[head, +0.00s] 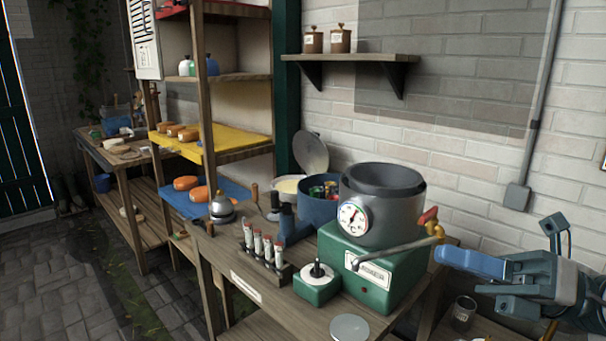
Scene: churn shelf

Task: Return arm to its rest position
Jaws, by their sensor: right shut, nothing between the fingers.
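My right gripper (472,264) comes in from the right edge, blue-grey, with its fingers shut and nothing visible in them. It shows in front of the wall and shelf end, just right of the green cooker base (365,278). A grey pot (385,222) with a dial gauge sits on this base, and a metal lever (395,251) reaches right toward the gripper. Whether the lever and my fingers touch cannot be told. My left gripper is not in view.
A wooden bench (285,312) holds a rack of red-capped vials (262,248), a small green box with a black knob (317,283), a round metal disc (349,328) and a blue bucket (318,205). A glass jar (463,312) stands below my right gripper. Paved floor (60,275) is free at left.

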